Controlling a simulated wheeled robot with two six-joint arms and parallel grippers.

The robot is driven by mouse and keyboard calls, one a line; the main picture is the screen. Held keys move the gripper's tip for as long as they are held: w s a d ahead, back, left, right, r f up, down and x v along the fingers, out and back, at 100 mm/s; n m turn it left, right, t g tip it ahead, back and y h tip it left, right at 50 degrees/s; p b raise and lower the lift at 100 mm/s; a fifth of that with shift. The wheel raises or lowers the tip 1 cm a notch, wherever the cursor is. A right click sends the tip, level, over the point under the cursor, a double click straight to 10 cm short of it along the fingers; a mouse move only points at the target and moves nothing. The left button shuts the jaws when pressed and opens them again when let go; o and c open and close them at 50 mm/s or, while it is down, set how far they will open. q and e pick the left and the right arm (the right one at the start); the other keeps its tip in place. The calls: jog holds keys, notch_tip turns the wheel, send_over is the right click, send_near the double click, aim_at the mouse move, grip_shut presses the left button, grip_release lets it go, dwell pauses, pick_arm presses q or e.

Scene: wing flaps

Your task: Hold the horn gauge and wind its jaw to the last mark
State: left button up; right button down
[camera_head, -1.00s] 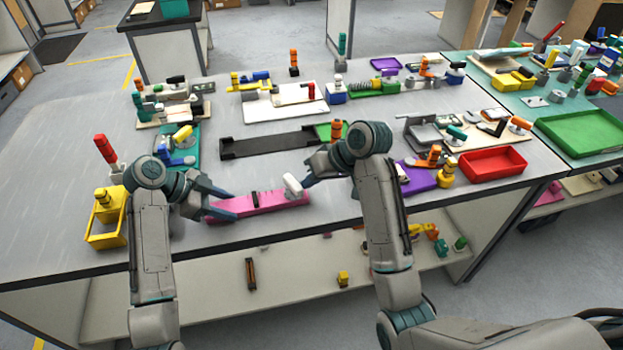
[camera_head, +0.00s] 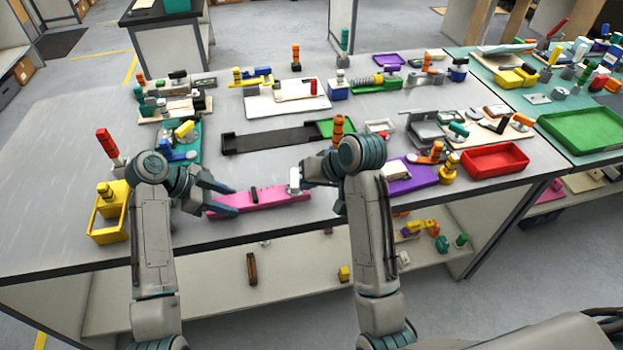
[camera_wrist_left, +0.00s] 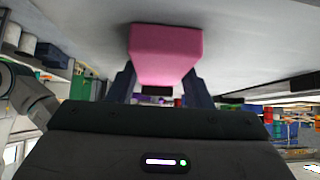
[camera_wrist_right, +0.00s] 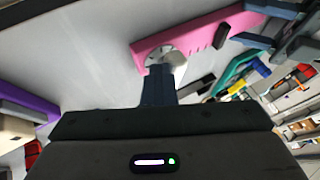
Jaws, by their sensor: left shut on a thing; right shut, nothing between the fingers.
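The horn gauge, a long pink bar (camera_head: 262,201) with a dark mark on top, lies near the table's front edge. A white knob (camera_head: 294,179) stands at its right end. My left gripper (camera_head: 224,200) is shut on the bar's left end; the left wrist view shows the pink end (camera_wrist_left: 166,52) between its fingers. My right gripper (camera_head: 306,182) is shut and empty beside the knob. In the right wrist view its fingertips (camera_wrist_right: 158,72) overlap a pale round part (camera_wrist_right: 164,56) on the bar; I cannot tell if they touch.
A black tray (camera_head: 265,141) lies behind the gauge. A yellow holder (camera_head: 108,225) stands left of my left arm, and a purple board (camera_head: 405,178) lies right of my right gripper. Bare table (camera_head: 240,172) lies between gauge and black tray.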

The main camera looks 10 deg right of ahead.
jog(key=shift+s+a, duration=0.3)
jog(key=shift+a, duration=0.45)
jog(key=shift+w, duration=0.1)
dwell(0.6)
jog(key=shift+w+d, duration=0.25)
jog(key=shift+w, duration=0.4)
jog(key=v, duration=0.7)
jog(key=s+f+n+y, duration=0.1)
jog(key=n, duration=0.1)
jog(key=s+f+n+t+y, duration=0.1)
jog(key=f+n+y, duration=0.1)
jog(key=s+f+n+t+y, duration=0.1)
jog(key=f+n, duration=0.1)
jog(key=shift+a+n+y, duration=0.25)
jog(key=shift+n+y, duration=0.05)
jog(key=shift+n, duration=0.1)
jog(key=shift+s+d+f+n+t+y, duration=0.9)
jog(key=shift+s+d+t, duration=1.45)
jog(key=shift+d+t, duration=0.75)
jog(key=x, duration=1.3)
jog(key=shift+a+f, duration=0.1)
